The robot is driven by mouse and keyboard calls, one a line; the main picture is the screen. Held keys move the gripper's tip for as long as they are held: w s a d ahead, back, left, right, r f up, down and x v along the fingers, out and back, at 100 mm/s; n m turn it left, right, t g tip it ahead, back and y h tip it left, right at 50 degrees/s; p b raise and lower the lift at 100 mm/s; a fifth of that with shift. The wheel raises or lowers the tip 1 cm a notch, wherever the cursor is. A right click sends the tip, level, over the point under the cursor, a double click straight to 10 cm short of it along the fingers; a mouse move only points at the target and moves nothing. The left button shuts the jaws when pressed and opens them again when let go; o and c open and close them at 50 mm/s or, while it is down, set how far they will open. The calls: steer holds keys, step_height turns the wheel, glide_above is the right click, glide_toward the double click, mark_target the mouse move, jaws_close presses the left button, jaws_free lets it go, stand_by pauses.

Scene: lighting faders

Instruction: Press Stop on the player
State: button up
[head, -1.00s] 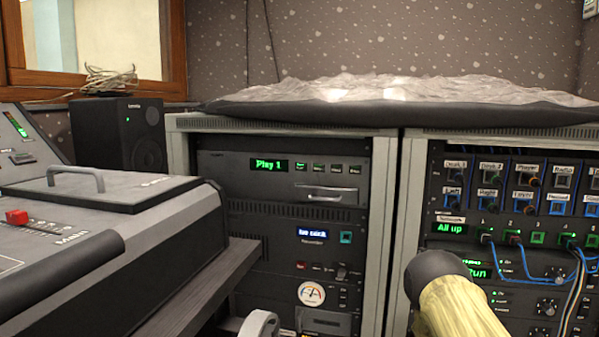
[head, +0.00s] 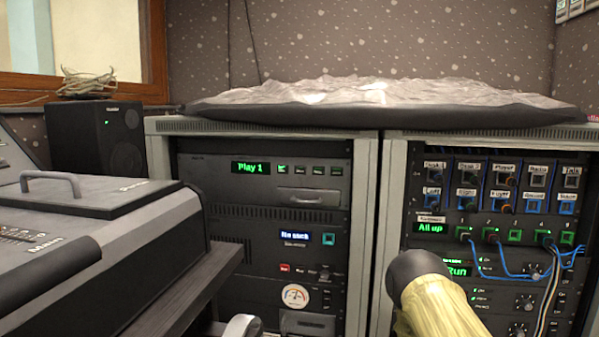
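The player (head: 225,189) is the dark top unit in the left rack. Its green display (head: 250,168) reads "Play 1". A row of small buttons (head: 308,170) runs to the right of the display; the leftmost is lit green. Their labels are too small to read, so I cannot tell which is Stop. A drawer-like handle sits below the buttons. My gripper is not visible in the head view, and nothing is seen touching the player.
Below the player is a unit with a blue-white display (head: 295,236) and a dial. A patch rack (head: 395,180) with blue cables stands right. A mixing desk (head: 120,235) fills the left; a speaker (head: 97,140) stands behind.

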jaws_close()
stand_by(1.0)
